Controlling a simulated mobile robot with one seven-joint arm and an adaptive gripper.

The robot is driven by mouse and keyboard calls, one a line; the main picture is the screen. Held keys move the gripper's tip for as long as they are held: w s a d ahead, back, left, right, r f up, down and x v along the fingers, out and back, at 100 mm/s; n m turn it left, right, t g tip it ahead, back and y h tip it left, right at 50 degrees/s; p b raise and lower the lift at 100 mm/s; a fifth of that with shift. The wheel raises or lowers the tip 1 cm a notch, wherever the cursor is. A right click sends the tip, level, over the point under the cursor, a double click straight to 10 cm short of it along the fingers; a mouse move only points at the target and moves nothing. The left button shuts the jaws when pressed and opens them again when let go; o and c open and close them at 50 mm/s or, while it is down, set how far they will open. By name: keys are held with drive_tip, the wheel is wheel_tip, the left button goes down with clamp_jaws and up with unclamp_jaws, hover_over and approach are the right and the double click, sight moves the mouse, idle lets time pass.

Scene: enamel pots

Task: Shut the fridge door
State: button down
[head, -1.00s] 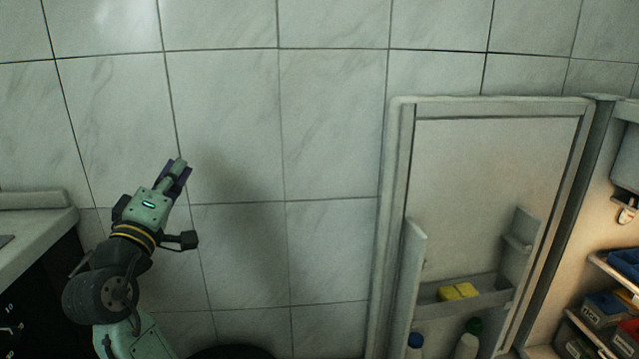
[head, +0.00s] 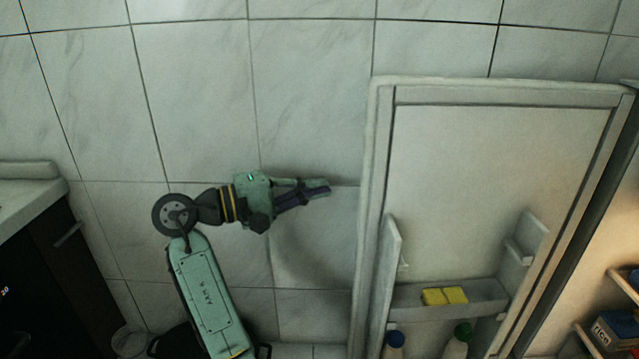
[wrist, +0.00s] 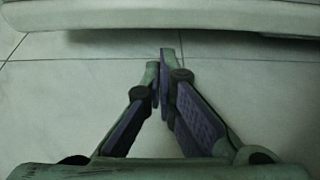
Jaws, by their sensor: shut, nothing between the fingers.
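The fridge door (head: 500,190) stands wide open in the head view, its inner side with shelves facing me. Its free edge is on the left and its hinge side on the right, by the lit fridge interior (head: 600,255). My gripper (head: 328,187) is shut and empty, pointing right, a little left of the door's free edge. A gap shows between the fingertips and the door. In the wrist view, my gripper (wrist: 161,62) is shut, and a pale horizontal edge, likely the door (wrist: 180,18), crosses the top beyond the fingertips.
A counter with a dark cabinet (head: 60,270) is at the left. A pale bin (head: 130,341) is at the lower left.

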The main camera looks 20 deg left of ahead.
drive_tip(key=x, duration=0.7)
drive_tip(key=shift+d, duration=0.1)
drive_tip(key=shift+p, duration=0.3)
